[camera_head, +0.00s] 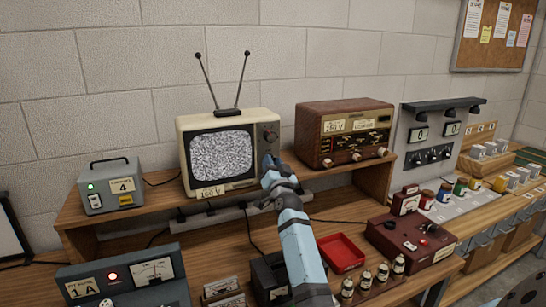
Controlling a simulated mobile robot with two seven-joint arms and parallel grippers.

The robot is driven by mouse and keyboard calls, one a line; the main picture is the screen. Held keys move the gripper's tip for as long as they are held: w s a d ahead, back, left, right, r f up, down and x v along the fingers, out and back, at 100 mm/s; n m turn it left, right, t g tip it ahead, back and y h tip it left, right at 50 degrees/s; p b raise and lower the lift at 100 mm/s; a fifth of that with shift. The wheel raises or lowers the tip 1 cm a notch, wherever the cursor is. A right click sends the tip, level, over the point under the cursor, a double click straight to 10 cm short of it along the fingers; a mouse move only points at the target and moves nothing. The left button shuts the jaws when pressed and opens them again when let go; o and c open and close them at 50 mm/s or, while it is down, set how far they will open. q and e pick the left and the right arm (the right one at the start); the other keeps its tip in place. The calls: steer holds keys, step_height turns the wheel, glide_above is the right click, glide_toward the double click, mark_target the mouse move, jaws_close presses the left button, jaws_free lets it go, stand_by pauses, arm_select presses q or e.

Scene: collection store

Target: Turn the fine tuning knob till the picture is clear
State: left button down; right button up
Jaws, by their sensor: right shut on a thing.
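A cream television (182,135) with a two-rod antenna (238,98) stands on the raised wooden shelf. Its screen (222,154) shows grey and white static with no clear picture. A dark round knob (271,134) shows at the upper right of its front panel. My right gripper (268,164) is at the lower part of that panel, shut on a small part of the set. This is probably the fine tuning knob, but the gripper hides it. My left gripper is not in view.
A brown radio (345,118) stands right of the television and a grey box marked 4 (109,187) stands left. Below are a red tray (341,252), a maroon instrument (410,239), small bottles and a meter box (125,279). The block wall is close behind.

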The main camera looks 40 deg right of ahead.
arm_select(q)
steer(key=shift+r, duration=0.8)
arm_select(e)
steer(key=shift+m+g+h, duration=0.3)
steer(key=shift+m+h, duration=0.2)
steer(key=shift+m, duration=0.4)
steer(key=o, duration=0.9)
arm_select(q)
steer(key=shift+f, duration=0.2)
arm_select(e)
steer(key=shift+o, duration=0.2)
steer(key=shift+a+f, duration=0.1)
